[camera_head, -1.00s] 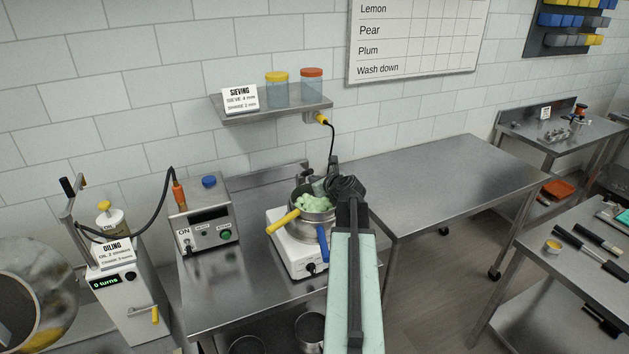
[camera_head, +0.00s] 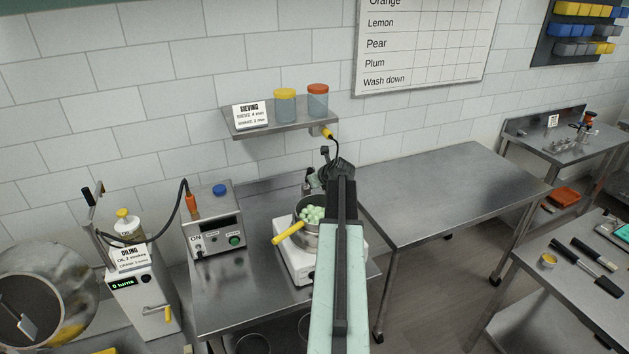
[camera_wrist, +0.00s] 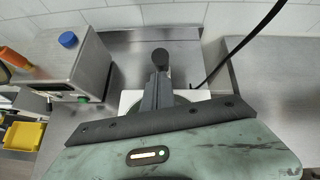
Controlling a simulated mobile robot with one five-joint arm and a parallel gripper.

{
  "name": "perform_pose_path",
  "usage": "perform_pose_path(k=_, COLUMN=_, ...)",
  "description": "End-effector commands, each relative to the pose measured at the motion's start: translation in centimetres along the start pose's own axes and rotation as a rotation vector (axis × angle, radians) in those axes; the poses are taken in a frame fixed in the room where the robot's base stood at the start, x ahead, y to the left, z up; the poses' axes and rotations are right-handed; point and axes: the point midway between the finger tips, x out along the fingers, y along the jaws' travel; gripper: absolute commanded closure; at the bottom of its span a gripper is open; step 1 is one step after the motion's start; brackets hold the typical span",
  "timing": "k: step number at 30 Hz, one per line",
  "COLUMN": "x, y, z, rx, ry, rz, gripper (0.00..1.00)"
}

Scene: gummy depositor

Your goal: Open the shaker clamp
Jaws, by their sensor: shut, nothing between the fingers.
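The shaker is a white base unit (camera_head: 292,262) on the steel bench, with a steel sieve pan on it holding pale green gummies (camera_head: 312,214). A yellow handle (camera_head: 288,233) sticks out at the pan's front left. My arm covers the shaker's right side. My gripper (camera_head: 316,180) is at the back of the pan, shut and empty; its exact contact is hard to tell. In the wrist view the dark shut fingers (camera_wrist: 157,92) point at a round black knob (camera_wrist: 160,58). I cannot tell whether it is the clamp's knob or whether the fingers touch it.
A control box (camera_head: 215,228) with a blue button stands left of the shaker. A wall shelf (camera_head: 272,130) with two jars and a sieving sign hangs above. A black cable drops from the shelf behind my arm. The right-hand bench (camera_head: 440,190) is bare.

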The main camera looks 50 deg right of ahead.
Motion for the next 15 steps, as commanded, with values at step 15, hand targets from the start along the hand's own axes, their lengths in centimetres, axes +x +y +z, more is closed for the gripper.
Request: perform_pose_path(k=15, x=0.6, y=-2.0, z=2.6, rx=0.010, ry=-0.002, rz=-0.015, gripper=1.00)
